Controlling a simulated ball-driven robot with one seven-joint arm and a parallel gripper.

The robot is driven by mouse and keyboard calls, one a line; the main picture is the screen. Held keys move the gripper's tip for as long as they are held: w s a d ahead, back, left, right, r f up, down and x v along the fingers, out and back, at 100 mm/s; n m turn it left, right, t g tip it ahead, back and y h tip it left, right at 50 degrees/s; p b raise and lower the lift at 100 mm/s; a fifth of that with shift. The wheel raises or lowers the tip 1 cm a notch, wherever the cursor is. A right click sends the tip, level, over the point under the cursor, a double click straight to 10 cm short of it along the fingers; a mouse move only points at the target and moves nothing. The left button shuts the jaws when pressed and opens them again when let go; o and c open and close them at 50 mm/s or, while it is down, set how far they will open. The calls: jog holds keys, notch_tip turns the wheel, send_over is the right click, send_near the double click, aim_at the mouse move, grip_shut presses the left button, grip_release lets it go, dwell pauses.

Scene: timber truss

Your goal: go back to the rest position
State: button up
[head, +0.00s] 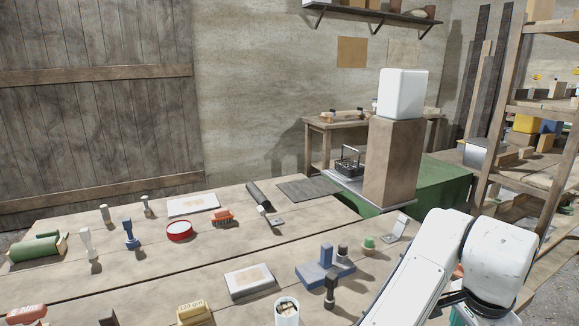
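My white arm (485,255) shows at the lower right, bent, with its links running out past the bottom edge. My gripper is not in view, and I cannot see whether it holds anything. The wooden workbench (150,262) spreads in front of and left of the arm. A small upright white-and-grey piece (399,226) and a green-topped item (368,242) are the bench objects nearest the arm. A blue block (318,272) with dark upright parts stands left of them.
Stamps, a red round tin (179,230), a red brush (223,217), a green roll (38,247) and a white cup (287,312) stand on the bench. Behind are a wooden pillar (393,165) bearing a white box (402,92) and, right, a timber shelf rack (503,120).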

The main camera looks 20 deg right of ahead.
notch_tip(320, 180, down, 6)
jog(key=d+f+n+t+h, duration=0.15)
jog(key=n+h, duration=0.25)
jog(key=n, duration=0.7)
jog(key=s+a+f+n+y, duration=0.5)
jog(key=s+a+f+n, duration=0.3)
jog(key=s+a+f, duration=0.4)
jog(key=a+f+g, duration=0.1)
jog(key=a+f, duration=0.2)
jog(key=a, duration=0.1)
jog(key=shift+s+a+n+y, duration=0.2)
jog(key=shift+s+n+y, duration=0.1)
jog(key=shift+n+y, duration=0.1)
jog(key=shift+f, duration=0.1)
